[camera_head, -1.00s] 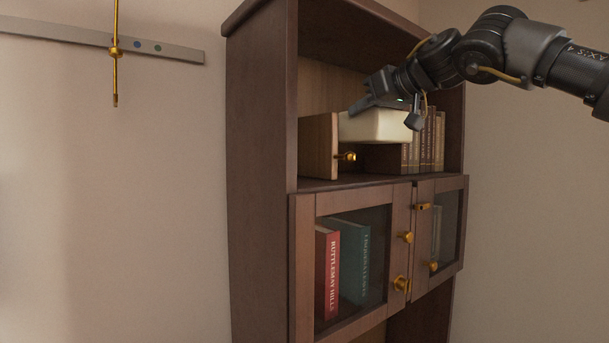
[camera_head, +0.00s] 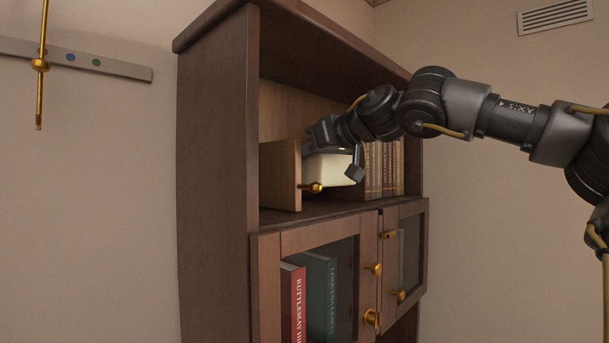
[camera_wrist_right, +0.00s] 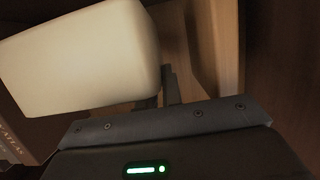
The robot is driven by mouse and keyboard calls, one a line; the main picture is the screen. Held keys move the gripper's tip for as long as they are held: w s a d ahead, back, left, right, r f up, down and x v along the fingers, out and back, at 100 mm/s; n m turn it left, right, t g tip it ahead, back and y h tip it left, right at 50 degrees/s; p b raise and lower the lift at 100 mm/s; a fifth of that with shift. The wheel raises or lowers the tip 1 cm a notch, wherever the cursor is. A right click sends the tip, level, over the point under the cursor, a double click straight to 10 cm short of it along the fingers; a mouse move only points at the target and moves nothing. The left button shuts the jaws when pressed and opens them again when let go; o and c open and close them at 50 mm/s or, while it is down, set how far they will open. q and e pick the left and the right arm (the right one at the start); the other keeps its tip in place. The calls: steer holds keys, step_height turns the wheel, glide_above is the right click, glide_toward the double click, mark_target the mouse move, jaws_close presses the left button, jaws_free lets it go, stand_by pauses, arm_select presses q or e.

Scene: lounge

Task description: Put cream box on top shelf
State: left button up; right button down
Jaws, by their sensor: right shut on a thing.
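The cream box (camera_head: 333,171) is a pale rounded block inside the open upper compartment of the dark wooden bookcase. My right gripper (camera_head: 331,160) reaches in from the right and is shut on it. The box sits between a wooden block with a brass knob and a row of books. It looks slightly above the shelf board (camera_head: 280,217); I cannot tell whether it touches. In the right wrist view the box (camera_wrist_right: 80,58) fills the upper left, just beyond the gripper's dark body. My left gripper is not in view.
The wooden knobbed block (camera_head: 280,176) stands left of the cream box, and brown books (camera_head: 385,168) stand right of it. A brass rod and rail (camera_head: 105,65) hang on the left wall.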

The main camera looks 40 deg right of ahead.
mark_target(305, 173)
steer(key=shift+f, duration=0.25)
steer(key=f, duration=0.1)
steer(key=f+p, duration=0.1)
steer(key=f, duration=0.1)
steer(key=shift+a, duration=0.3)
steer(key=shift+d+f, duration=0.1)
steer(key=shift+f, duration=0.25)
steer(key=shift+d+f, duration=0.15)
steer(key=shift+d, duration=0.05)
steer(key=shift+a+f, duration=0.1)
steer(key=shift+a, duration=0.05)
steer(key=c, duration=1.6)
jaws_free()
steer(key=shift+a, duration=0.1)
steer(key=shift+c, duration=0.2)
steer(key=shift+o, duration=0.4)
